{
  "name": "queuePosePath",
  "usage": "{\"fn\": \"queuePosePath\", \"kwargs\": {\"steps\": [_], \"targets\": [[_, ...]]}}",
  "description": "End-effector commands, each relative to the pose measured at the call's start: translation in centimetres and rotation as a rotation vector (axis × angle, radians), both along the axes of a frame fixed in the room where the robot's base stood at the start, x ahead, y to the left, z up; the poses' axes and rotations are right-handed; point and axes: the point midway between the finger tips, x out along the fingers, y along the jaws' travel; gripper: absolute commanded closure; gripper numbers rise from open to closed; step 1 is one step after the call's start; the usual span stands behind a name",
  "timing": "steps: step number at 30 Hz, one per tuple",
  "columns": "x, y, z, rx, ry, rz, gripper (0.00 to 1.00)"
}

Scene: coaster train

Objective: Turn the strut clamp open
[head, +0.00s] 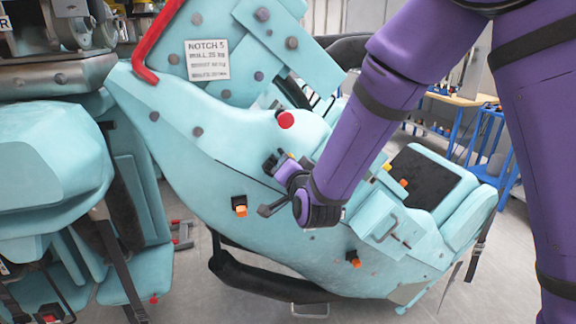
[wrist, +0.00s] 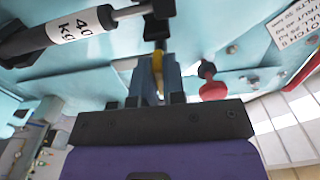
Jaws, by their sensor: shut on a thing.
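The strut clamp (wrist: 157,65) shows as a narrow yellow piece below a black block at the strut's end in the wrist view. My gripper (wrist: 157,75) is shut on it, one finger on each side. The strut (wrist: 75,30), a dark cylinder with a pale rod and a "40 KG" label, runs from the upper left to that block. In the head view my gripper (head: 278,163) is at the side of the pale-blue coaster car (head: 200,170). My wrist and fingers hide most of the clamp there, so its turn angle is unclear.
A red knob (wrist: 213,90) stands close to the right of my fingers; a red knob (head: 286,119) also shows above my gripper in the head view. Orange-tipped fittings (head: 240,206) project from the car's side. Another pale-blue car part (head: 50,160) stands at left.

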Motion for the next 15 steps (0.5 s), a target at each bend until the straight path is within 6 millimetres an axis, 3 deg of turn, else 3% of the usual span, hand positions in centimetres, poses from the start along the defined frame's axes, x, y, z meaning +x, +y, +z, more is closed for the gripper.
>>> {"fn": "queuePosePath", "kwargs": {"steps": [12, 13, 15], "targets": [[-0.11, -0.01, -0.23, -0.008, 0.004, 0.001, 1.0], [-0.11, -0.01, -0.23, -0.008, 0.004, 0.001, 0.85], [-0.09, -0.01, -0.21, -0.008, 0.004, 0.001, 0.69]]}}
